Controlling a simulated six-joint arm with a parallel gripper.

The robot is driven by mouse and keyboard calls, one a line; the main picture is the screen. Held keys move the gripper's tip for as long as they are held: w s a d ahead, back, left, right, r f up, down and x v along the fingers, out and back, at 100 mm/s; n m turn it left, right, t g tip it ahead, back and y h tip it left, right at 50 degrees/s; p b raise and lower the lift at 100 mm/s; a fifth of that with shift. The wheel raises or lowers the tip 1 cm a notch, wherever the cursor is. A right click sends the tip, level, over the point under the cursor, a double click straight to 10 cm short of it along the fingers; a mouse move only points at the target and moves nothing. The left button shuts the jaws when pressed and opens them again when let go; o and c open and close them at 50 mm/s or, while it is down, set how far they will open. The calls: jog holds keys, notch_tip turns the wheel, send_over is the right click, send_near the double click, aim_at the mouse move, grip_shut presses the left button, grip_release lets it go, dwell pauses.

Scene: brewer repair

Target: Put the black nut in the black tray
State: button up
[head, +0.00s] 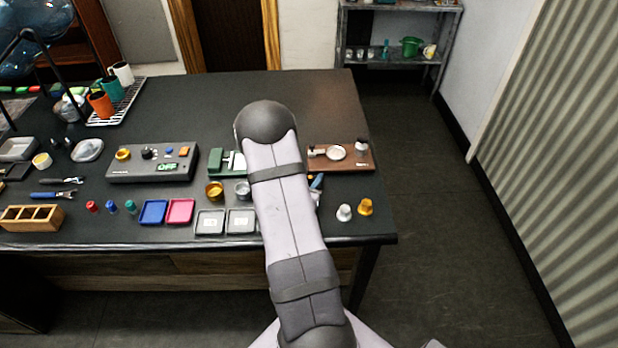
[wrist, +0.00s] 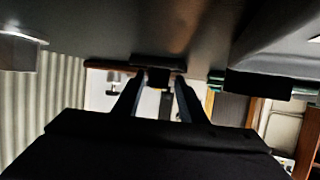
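In the wrist view my gripper (wrist: 159,88) shows its two dark fingers spread apart, with a visible gap between the tips. A small dark block (wrist: 158,76) shows in line with that gap; it may be the black nut, but I cannot tell for sure. No contact with the fingers is clear. In the head view my arm hides the gripper and the table spot beneath it, and I make out no black nut there.
A grey control box (head: 152,164) stands mid-table. Blue (head: 153,212) and pink (head: 180,211) trays lie near the front edge. A wooden divided box (head: 32,218) is at front left. A brown board (head: 340,157) and white and gold knobs (head: 344,212) are right of my arm.

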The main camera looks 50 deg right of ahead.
jog(key=shift+s+a+f, duration=0.1)
jog(key=shift+s+f, duration=0.3)
jog(key=shift+f, duration=0.05)
jog(key=shift+r, duration=0.1)
jog(key=shift+r+p, duration=0.2)
jog(key=shift+p, duration=0.15)
jog(key=v, duration=0.7)
jog(key=r+b+v, duration=0.1)
jog(key=v, duration=0.3)
jog(key=shift+w, duration=0.25)
jog(key=shift+s+a+r, duration=0.1)
jog(key=shift+s+a, duration=0.1)
jog(key=shift+a, duration=0.1)
